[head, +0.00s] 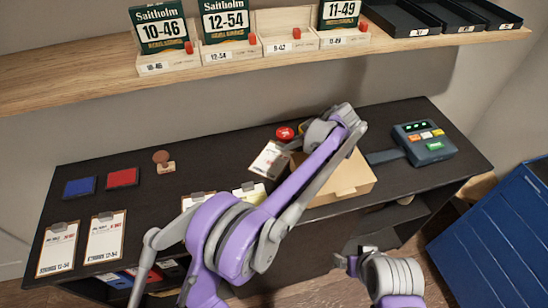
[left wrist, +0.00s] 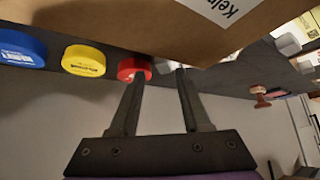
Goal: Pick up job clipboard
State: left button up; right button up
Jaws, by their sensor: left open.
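Several clipboards with white sheets lie on the dark bench. Two are at the left, a far-left clipboard (head: 58,250) and one beside it (head: 105,238). A tilted clipboard (head: 269,160) is beside the cardboard box (head: 340,183). My left gripper (left wrist: 158,76) is open beside the box, close to a red round piece (left wrist: 134,68). A small pale thing shows between its fingertips; I cannot tell what. My right arm shows at the bottom right of the head view, its jaws unclear.
Blue (left wrist: 22,48) and yellow (left wrist: 84,60) round pieces stand in line with the red one. A stamp (head: 164,161), ink pads (head: 122,178) and a card terminal (head: 424,142) are on the bench. A wooden shelf (head: 100,88) overhangs behind; a blue cabinet (head: 495,235) stands right.

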aim_at(273, 158)
pick_arm(q)
jog(key=x, duration=0.5)
jog(key=shift+a, duration=0.25)
jog(key=shift+r, duration=0.1)
grip_shut()
